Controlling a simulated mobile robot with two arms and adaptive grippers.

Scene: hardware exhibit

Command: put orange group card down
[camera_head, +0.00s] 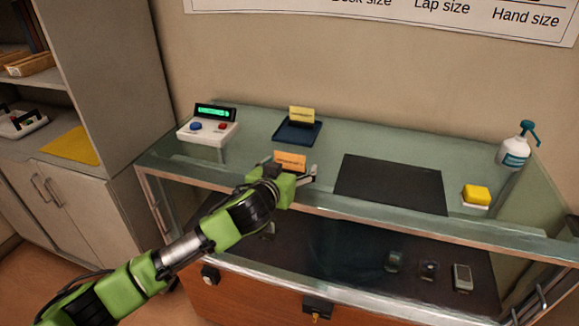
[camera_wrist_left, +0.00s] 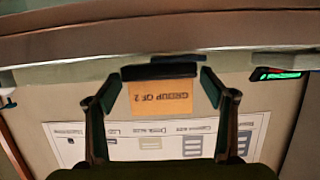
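The orange group card (camera_head: 290,161), printed with dark text, is at the front edge of the glass counter (camera_head: 230,165). In the left wrist view the card (camera_wrist_left: 178,96) appears upside down, reading "GROUP OF 2", with a black base (camera_wrist_left: 160,71). My right gripper is not in view.
A dark blue tray (camera_head: 285,134) with a yellow card (camera_head: 301,115) is behind. A button box (camera_head: 208,131) stands left. Bare glass lies around the tray.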

